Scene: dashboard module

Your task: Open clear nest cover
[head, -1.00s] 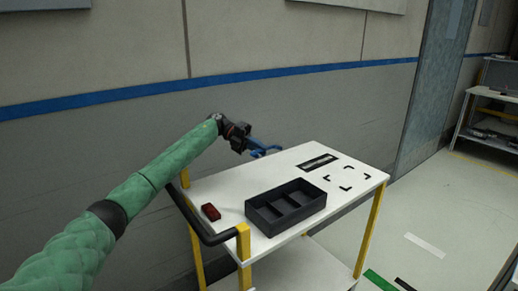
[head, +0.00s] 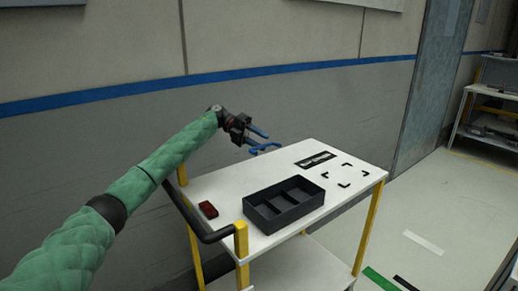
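I cannot make out a clear nest cover in the head view. A black open tray (head: 284,221) with divided compartments sits on the white cart top (head: 222,186). My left gripper (head: 262,139) is above the cart's far left edge, beyond the tray and apart from it. Its blue fingers show a gap between them and I see nothing held. A hooked blue shape (head: 266,147) shows at the lower finger; I cannot tell whether it is part of the finger or a separate thing. My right gripper is not in view.
A small dark red block (head: 208,209) lies left of the tray. A black label strip (head: 316,160) and black corner marks (head: 346,175) are on the cart's right part. A black handle bar (head: 196,222) runs along the cart's left end. The wall is close behind.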

